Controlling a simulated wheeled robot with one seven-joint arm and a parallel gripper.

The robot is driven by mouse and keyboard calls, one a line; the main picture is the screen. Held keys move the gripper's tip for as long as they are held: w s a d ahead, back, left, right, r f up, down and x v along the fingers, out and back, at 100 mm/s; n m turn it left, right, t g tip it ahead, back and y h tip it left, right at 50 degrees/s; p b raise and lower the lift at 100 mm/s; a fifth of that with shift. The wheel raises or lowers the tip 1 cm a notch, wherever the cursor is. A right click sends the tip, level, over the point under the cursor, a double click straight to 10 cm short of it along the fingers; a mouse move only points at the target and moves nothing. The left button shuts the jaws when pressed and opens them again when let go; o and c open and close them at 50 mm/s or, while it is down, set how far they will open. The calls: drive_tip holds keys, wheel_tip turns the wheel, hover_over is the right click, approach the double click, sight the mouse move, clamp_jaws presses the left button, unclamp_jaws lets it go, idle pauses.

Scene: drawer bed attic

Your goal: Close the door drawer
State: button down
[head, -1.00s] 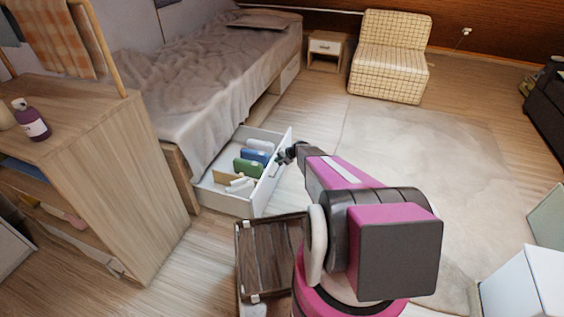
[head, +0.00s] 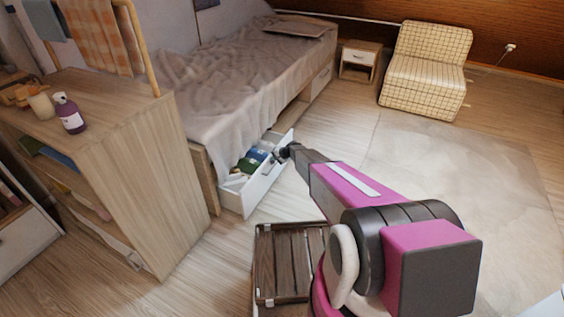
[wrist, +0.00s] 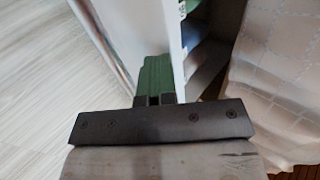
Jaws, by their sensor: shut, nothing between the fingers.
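The white drawer (head: 268,187) under the bed is partly out, with blue, green and white items inside. My gripper (head: 283,153) is at the top of the drawer's front panel, near its far end. In the wrist view my gripper (wrist: 155,99) is shut and empty, its fingers at the edge of the white drawer front (wrist: 150,40). Whether the fingers touch the panel is hard to tell.
The bed (head: 235,75) stands behind the drawer. A wooden shelf unit (head: 140,170) is at left. A dark slatted crate (head: 288,262) lies on the floor beside my base. A checked chair (head: 427,70) and nightstand (head: 359,60) stand at the back; the rug (head: 450,190) is clear.

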drive_tip(key=w+a, duration=0.4)
drive_tip(key=a, duration=0.3)
drive_tip(key=w+a, duration=0.5)
drive_tip(key=a, duration=0.3)
drive_tip(key=shift+a, duration=0.2)
drive_tip(key=shift+d, duration=0.1)
drive_tip(key=s+d+f+v, duration=0.1)
drive_tip(key=d+f+v, duration=0.1)
drive_tip(key=v, duration=1.2)
drive_tip(key=s+d+r+n+g+h, duration=0.1)
drive_tip(key=s+d+r, duration=0.6)
drive_tip(key=s, duration=0.8)
drive_tip(key=s+d+r+n+g+h, duration=0.2)
drive_tip(key=s+d+r, duration=0.5)
drive_tip(key=s, duration=0.8)
drive_tip(key=s+d+r+n+g+h, duration=0.1)
drive_tip(key=s+d+r+n+h, duration=0.2)
drive_tip(key=s, duration=1.2)
drive_tip(key=d+r+h, duration=0.2)
drive_tip(key=d+r, duration=0.2)
drive_tip(key=r, duration=0.1)
drive_tip(key=shift+s+d+r+g, duration=0.25)
drive_tip(key=shift+s+r+g, duration=0.15)
drive_tip(key=shift+a, duration=0.1)
